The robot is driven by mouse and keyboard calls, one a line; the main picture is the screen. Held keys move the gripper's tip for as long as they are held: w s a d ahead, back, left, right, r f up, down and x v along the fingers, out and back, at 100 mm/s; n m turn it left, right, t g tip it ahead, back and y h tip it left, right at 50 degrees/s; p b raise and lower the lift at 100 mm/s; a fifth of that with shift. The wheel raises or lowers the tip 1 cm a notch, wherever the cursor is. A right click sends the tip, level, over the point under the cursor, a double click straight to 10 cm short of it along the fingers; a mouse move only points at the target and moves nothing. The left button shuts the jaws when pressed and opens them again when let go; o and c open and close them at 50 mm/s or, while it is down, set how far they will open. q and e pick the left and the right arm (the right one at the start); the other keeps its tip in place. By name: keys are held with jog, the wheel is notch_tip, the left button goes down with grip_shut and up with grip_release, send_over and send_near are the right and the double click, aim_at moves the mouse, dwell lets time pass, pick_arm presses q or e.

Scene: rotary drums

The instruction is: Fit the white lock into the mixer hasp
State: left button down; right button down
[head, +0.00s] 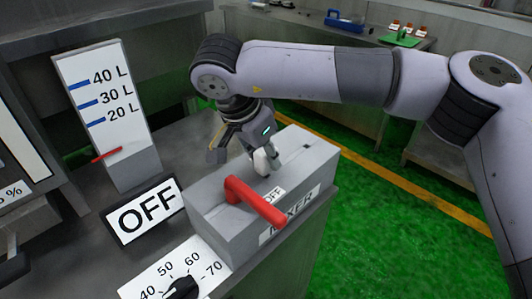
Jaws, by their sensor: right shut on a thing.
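The grey mixer switch box (215,223) stands on the counter with a MIXER label on its front and a red lever (256,201) on it. An OFF label shows partly behind the lever. My right gripper (262,157) is over the top of the box, behind the lever, shut on the small white lock (261,163). The lock is close to the box top; I cannot tell whether it touches it. The hasp is not clearly visible; a small dark slot (306,147) shows on the top at right. My left gripper is out of view.
A dial (182,288) is at the front. Green floor is open at right.

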jog(key=shift+f+b, duration=0.6)
jog(key=shift+f, duration=0.3)
jog(key=c, duration=1.2)
grip_release()
jog(key=shift+r, duration=0.1)
jog(key=shift+c, duration=0.2)
jog(key=v, duration=1.2)
